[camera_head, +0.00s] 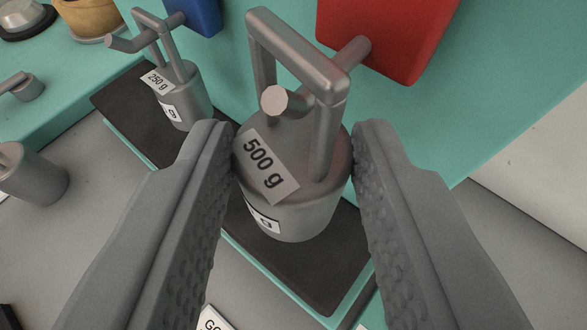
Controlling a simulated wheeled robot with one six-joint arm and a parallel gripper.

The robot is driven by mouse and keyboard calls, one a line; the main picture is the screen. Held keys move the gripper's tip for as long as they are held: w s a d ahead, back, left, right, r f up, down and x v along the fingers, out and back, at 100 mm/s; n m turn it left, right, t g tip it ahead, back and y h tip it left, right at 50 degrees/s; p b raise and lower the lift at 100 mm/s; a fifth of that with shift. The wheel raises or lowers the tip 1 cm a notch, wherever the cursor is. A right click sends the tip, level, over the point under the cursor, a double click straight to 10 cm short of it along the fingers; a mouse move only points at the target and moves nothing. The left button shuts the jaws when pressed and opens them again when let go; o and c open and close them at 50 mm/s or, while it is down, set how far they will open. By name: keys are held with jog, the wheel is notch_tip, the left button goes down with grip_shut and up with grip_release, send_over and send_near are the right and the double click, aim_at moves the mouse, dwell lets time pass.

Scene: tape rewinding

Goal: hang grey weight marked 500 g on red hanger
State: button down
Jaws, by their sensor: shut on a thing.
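The grey weight marked 500 g (310,212) is a cylinder with a square loop handle, upright in the middle of the view. My gripper (292,165) is shut on its body, one finger on each side. The red hanger (390,35) is a red block on the teal wall with a grey peg. The peg passes through the weight's handle loop, and its round tip (274,100) shows on the near side. The loop's top bar appears above the peg; I cannot tell whether they touch. The weight's underside is hidden.
A smaller 250 g weight (188,100) is at the left, its handle around the peg of a blue hanger (200,15). A dark, teal-edged shelf (310,275) lies below both weights. Another grey cylinder (35,178) stands at the far left. A tan pot (88,18) is at the upper left.

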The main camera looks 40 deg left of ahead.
jog(key=shift+w+f, duration=0.4)
jog(key=shift+w, duration=0.4)
dwell(0.4)
